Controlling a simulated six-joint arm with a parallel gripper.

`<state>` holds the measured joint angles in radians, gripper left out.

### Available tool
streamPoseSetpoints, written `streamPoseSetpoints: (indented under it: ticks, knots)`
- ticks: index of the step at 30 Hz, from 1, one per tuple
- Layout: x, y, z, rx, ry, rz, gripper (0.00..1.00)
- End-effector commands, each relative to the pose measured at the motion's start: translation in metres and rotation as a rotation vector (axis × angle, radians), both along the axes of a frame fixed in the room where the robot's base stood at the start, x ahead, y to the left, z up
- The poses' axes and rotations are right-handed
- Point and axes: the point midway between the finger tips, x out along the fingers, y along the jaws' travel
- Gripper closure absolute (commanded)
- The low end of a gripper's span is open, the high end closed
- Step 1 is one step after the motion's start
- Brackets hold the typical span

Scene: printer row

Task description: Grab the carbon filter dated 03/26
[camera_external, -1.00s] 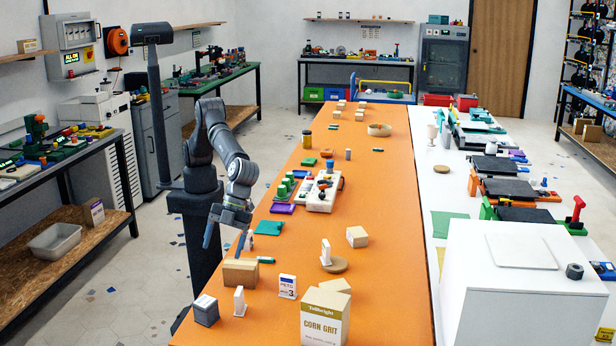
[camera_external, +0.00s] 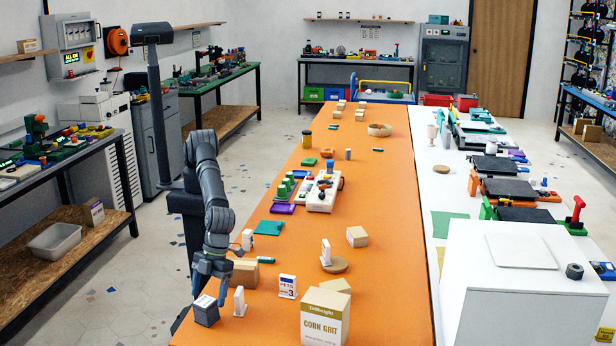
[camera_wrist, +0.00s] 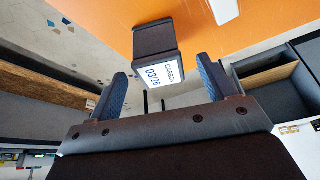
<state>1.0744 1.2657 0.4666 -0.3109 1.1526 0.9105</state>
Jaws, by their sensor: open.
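My gripper (camera_wrist: 162,76) is open, with a blue pad on each side of the filter's label end in the picture. In the external view my gripper (camera_external: 209,284) hangs just above and behind the filter. I cannot tell whether the fingers reach around it.
A small white box (camera_external: 239,302) stands right beside the filter. A cardboard box (camera_external: 246,272) is just behind. A white box marked 3 (camera_external: 287,286) and a corn grit box (camera_external: 325,316) stand to the right. The table's left edge runs close by the filter.

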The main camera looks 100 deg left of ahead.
Motion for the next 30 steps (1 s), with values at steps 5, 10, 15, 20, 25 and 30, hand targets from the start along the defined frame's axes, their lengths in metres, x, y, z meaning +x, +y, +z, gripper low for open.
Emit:
streamPoseSetpoints:
  ticks: [5, 10, 15, 20, 25, 30]
  knots:
    - [-0.001, -0.002, -0.01, 0.001, 0.001, 0.0, 0.24]
    - [-0.004, -0.005, -0.035, 0.002, 0.002, 0.0, 0.24]
    - [-0.006, -0.013, -0.051, 0.0, 0.0, 0.0, 0.24]
    - [-0.006, -0.013, -0.051, -0.001, -0.001, 0.0, 0.24]
    - [-0.006, -0.013, -0.051, -0.001, 0.0, 0.0, 0.45]
    - [-0.006, -0.013, -0.051, -0.001, 0.0, 0.0, 0.74]
